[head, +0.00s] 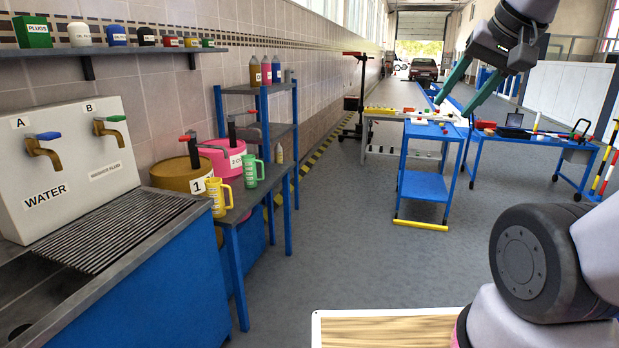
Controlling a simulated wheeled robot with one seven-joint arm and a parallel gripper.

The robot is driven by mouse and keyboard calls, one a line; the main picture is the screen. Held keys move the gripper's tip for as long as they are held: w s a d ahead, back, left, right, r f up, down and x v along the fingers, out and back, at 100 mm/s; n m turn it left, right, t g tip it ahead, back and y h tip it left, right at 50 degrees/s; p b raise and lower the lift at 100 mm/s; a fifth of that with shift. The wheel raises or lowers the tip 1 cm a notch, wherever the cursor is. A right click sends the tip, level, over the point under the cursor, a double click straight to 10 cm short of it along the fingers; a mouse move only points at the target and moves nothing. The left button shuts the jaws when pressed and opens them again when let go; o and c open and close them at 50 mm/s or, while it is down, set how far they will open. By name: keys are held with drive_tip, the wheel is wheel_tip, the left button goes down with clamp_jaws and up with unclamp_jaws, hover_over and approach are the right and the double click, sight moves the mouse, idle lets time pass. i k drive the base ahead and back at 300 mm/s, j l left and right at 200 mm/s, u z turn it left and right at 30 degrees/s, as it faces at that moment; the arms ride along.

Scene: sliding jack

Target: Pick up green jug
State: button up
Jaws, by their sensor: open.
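The green jug (250,171) stands upright on the dark top of a blue-legged table (246,205), left of the picture's middle. Its handle is on its right side. A yellow jug (218,198) stands nearer, to its left. My gripper (454,108) is at the upper right with its two green fingers spread apart and nothing between them. It is high up and well to the right of the green jug, apart from it.
A pink drum (222,157) and a yellow drum (180,184) stand behind the jugs. A sink with taps (70,150) is at the left. A dark shelf unit (270,130) rises behind. Blue workbenches (424,186) stand farther right. The floor (370,250) between is clear.

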sight(249, 161)
drive_tip(key=i+z, duration=0.15)
drive_tip(key=i, duration=0.75)
drive_tip(key=i+u, duration=0.35)
drive_tip(key=u, duration=0.15)
drive_tip(key=i+l+u, duration=0.15)
drive_tip(key=i+u, duration=0.3)
drive_tip(key=i+l+u, duration=0.25)
drive_tip(key=u, duration=0.25)
drive_tip(key=i+l+u, duration=0.3)
drive_tip(key=u, duration=0.2)
